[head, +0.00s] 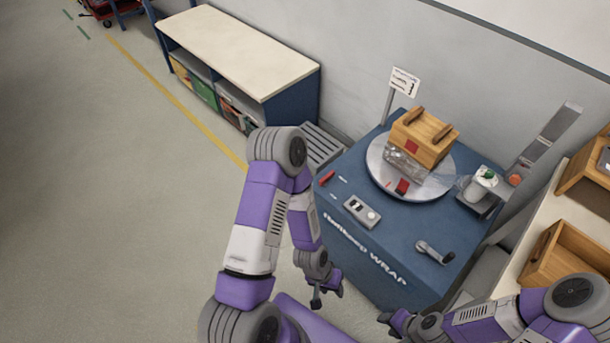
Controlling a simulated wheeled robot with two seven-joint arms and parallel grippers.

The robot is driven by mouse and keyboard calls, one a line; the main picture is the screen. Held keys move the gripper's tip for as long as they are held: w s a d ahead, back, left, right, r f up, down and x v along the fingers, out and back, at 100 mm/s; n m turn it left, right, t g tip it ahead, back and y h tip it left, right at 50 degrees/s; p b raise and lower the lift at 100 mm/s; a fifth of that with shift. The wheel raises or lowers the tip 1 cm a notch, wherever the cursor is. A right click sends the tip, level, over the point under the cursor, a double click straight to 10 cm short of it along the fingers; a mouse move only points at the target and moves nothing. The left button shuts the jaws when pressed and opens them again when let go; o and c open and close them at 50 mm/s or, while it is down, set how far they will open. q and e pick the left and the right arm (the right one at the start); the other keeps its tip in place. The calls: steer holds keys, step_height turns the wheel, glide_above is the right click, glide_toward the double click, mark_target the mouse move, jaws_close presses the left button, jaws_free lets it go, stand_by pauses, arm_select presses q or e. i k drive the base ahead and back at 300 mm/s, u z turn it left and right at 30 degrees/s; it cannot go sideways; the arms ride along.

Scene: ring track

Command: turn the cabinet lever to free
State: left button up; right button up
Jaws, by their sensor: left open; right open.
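The blue cabinet (350,238) with white "WRAP" lettering stands right of centre. A grey lever (435,252) with a dark end sits near the right front corner of its top. The lever lies low across its mount; I cannot read any marking beside it. My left gripper (328,295) is open and empty in front of the cabinet's left front side, below its top. My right gripper (386,318) is at the bottom of the view, in front of the cabinet and below and left of the lever. It is apart from the lever, and its fingers are small in view.
A round turntable (440,187) on the cabinet bears a wooden crate (424,138). A control box (362,211) and a red-handled tool (327,179) lie on the left part. A film roll (484,183) stands by a grey mast (545,145). A shelf with wooden bins (568,255) is at right.

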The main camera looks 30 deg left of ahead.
mark_target(323, 182)
steer(key=u, duration=0.1)
steer(key=i, duration=0.45)
steer(key=u, duration=0.5)
steer(key=k, duration=1)
steer(key=u, duration=0.55)
steer(key=i, duration=1.4)
steer(key=z, duration=0.35)
